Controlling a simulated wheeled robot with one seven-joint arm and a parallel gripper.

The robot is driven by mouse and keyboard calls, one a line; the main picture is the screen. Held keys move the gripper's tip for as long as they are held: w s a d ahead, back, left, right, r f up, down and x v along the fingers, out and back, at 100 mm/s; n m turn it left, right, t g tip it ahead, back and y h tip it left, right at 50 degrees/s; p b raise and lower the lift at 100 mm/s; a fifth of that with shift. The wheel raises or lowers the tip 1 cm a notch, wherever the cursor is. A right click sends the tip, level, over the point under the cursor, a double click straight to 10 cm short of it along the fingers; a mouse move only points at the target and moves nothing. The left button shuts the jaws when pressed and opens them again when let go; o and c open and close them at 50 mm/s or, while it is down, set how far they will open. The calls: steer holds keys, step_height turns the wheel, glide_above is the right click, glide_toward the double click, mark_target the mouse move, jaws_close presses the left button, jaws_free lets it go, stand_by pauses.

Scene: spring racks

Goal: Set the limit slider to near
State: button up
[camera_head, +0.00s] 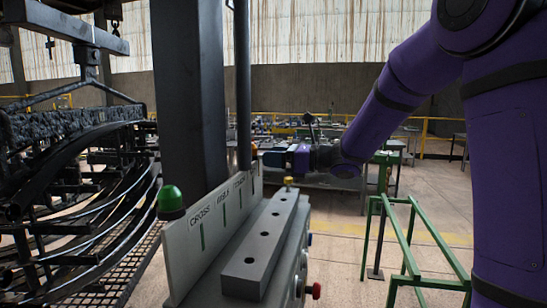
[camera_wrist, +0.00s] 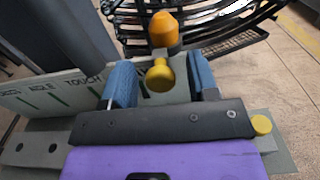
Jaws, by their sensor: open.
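A pale upright plate (camera_head: 205,228) carries green marks and the words CROSS, a middle word hard to read, and TOUCH. In front of it runs a grey bar (camera_head: 262,246) with a row of holes. A brass-yellow knob (camera_head: 289,182) stands at the bar's far end. My gripper (camera_head: 272,158) is above that far end. In the wrist view my gripper (camera_wrist: 161,84) is open, with a yellow knob (camera_wrist: 159,74) showing between its blue-padded fingers; contact cannot be told. No part is legibly marked as the limit slider or "near".
A green dome (camera_head: 171,200) sits at the plate's near end, and an orange dome (camera_wrist: 164,29) lies beyond the fingers. A red knob (camera_head: 313,291) sticks out from the box side. A dark column (camera_head: 190,90) and spring rack (camera_head: 75,190) stand left; a green frame (camera_head: 410,255) stands right.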

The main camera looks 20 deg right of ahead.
steer(key=shift+a, duration=0.15)
steer(key=shift+c, duration=0.4)
jaws_close()
steer(key=shift+s+a, duration=0.85)
steer(key=shift+s, duration=0.3)
steer(key=shift+o, duration=0.4)
jaws_free()
steer(key=shift+s, duration=0.1)
steer(key=shift+d, duration=0.1)
steer(key=v, duration=1)
steer(key=shift+s+d, duration=0.25)
